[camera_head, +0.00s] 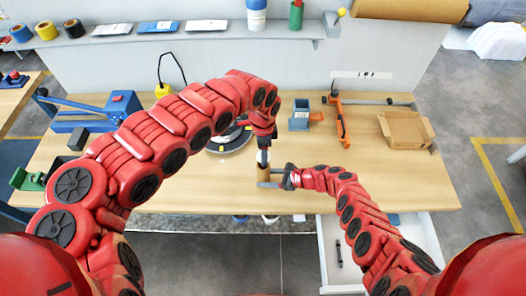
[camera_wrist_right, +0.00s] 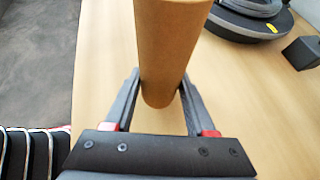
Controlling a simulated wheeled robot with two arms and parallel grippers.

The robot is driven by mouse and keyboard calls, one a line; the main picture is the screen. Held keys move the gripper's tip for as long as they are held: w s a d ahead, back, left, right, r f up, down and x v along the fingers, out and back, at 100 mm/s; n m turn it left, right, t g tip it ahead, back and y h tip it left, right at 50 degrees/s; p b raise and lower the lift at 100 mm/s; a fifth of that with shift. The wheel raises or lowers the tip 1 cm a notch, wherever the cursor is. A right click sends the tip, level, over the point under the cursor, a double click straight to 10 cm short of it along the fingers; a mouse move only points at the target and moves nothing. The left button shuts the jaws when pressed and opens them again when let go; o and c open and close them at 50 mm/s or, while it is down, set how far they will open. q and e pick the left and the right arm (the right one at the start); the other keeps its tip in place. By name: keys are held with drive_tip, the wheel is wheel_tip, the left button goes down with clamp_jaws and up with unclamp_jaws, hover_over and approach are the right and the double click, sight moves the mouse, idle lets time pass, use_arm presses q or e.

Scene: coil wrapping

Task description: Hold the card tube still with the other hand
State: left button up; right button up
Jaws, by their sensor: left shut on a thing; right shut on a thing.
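The brown card tube (camera_head: 263,173) stands near the front middle of the table in the head view. It fills the upper middle of the right wrist view (camera_wrist_right: 168,45). My right gripper (camera_head: 268,178) is shut on the tube from the right, with one finger on each side of it in the right wrist view (camera_wrist_right: 161,92). My left gripper (camera_head: 262,148) points down directly above the tube. It is shut on a small pale thing at the tube's upper end. What that thing is, and whether it touches the tube, is unclear.
A dark round device (camera_head: 228,138) sits behind the left gripper and also shows in the right wrist view (camera_wrist_right: 247,18). A blue box (camera_head: 299,115), an orange tool (camera_head: 341,120) and an open cardboard box (camera_head: 406,130) stand further right. An open drawer (camera_head: 330,240) juts out in front.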

use_arm(q)
drive_tip(key=shift+f, duration=0.85)
drive_tip(key=shift+f, duration=1.35)
idle(0.7)
drive_tip(key=o, duration=1.4)
drive_tip(key=r, duration=0.9)
drive_tip(key=shift+w+a+r, duration=0.15)
drive_tip(key=shift+w+r, duration=0.1)
drive_tip(key=shift+w, duration=0.05)
drive_tip(key=shift+r, duration=1.25)
